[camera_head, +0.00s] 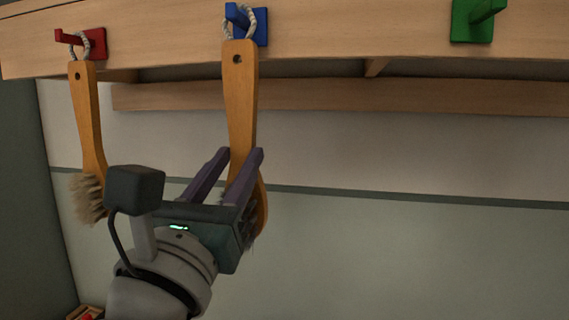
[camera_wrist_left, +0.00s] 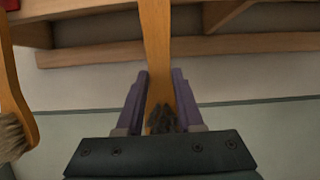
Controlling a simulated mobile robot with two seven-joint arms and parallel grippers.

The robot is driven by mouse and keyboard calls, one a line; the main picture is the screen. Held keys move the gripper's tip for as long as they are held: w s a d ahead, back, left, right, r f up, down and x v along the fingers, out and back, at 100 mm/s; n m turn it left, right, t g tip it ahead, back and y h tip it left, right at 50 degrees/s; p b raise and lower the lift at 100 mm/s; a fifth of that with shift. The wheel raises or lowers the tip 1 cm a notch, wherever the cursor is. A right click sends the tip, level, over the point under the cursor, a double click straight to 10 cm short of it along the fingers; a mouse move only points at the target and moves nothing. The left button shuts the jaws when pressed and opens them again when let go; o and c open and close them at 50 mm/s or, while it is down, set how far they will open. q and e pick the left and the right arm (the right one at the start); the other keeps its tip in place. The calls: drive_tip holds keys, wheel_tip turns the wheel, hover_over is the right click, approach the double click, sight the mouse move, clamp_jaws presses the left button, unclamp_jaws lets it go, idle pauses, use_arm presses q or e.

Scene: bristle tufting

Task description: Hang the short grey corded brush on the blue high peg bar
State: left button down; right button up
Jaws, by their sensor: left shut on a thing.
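The grey-bristled brush (camera_head: 239,95) has a wooden handle and a cord loop (camera_head: 240,20) at its top. In the head view it hangs nearly upright below the blue peg (camera_head: 246,22), with the loop around the peg. My left gripper (camera_head: 233,155) is shut on the brush low on its handle, near the head. The left wrist view shows the handle (camera_wrist_left: 156,40) between the purple fingers and dark grey bristles (camera_wrist_left: 162,118) below. The gripper partly hides the brush head in the head view. My right gripper is not in view.
Another wooden brush (camera_head: 86,120) with pale bristles hangs from the red peg (camera_head: 88,43) at left. A green peg (camera_head: 474,20) at right is empty. The pegs sit on a wooden rail (camera_head: 350,32). A lower wooden bar (camera_head: 330,97) runs beneath it.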

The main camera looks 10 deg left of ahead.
use_arm(q)
drive_tip(key=shift+c, duration=2.3)
unclamp_jaws()
drive_tip(key=shift+s+f, duration=0.1)
drive_tip(key=b+v, duration=0.1)
drive_tip(key=v, duration=0.5)
drive_tip(key=shift+s+f, duration=0.15)
drive_tip(key=shift+s, duration=0.2)
